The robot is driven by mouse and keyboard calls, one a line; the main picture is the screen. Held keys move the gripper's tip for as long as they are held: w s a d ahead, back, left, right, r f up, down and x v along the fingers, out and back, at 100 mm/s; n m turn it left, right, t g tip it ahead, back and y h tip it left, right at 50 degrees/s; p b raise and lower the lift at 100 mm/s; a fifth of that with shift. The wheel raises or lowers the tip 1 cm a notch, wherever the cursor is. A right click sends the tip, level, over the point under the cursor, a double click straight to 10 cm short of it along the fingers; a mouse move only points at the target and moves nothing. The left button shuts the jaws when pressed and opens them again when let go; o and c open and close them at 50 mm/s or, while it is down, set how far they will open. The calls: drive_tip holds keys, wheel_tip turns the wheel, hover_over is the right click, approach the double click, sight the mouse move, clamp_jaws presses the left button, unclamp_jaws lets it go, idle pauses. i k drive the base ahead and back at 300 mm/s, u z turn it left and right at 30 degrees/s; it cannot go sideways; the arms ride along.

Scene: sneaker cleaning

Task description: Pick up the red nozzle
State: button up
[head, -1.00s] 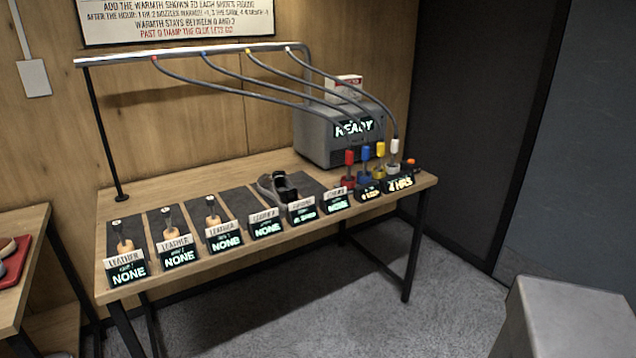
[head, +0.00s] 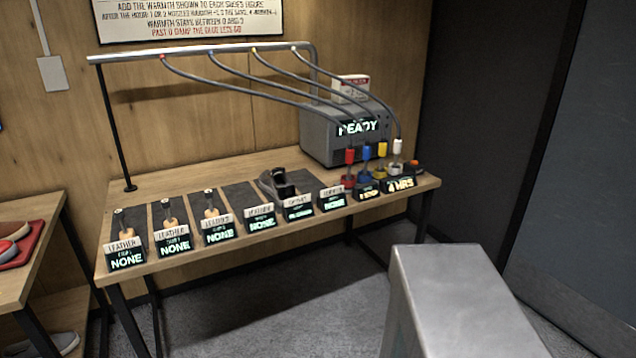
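The red nozzle (head: 350,157) stands upright at the right end of the wooden workbench (head: 185,170), in front of the grey machine. Its base sits in a small red holder (head: 347,181). A grey hose runs towards it from the overhead rail. It is the leftmost in a row with a blue nozzle (head: 367,153), a yellow nozzle (head: 382,149) and a white nozzle (head: 397,147). My gripper is not in view.
The grey machine (head: 325,140) reads READY. Sloped displays line the bench's front edge, and a dark shoe (head: 277,184) lies on a mat behind them. Hoses hang from the metal rail (head: 200,51). A side table with a red tray (head: 35,240) is at the left. Grey floor lies before the bench.

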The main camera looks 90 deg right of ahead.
sight(348, 152)
drive_tip(key=u, duration=0.6)
drive_tip(key=k, duration=2.7)
drive_tip(key=z, duration=0.7)
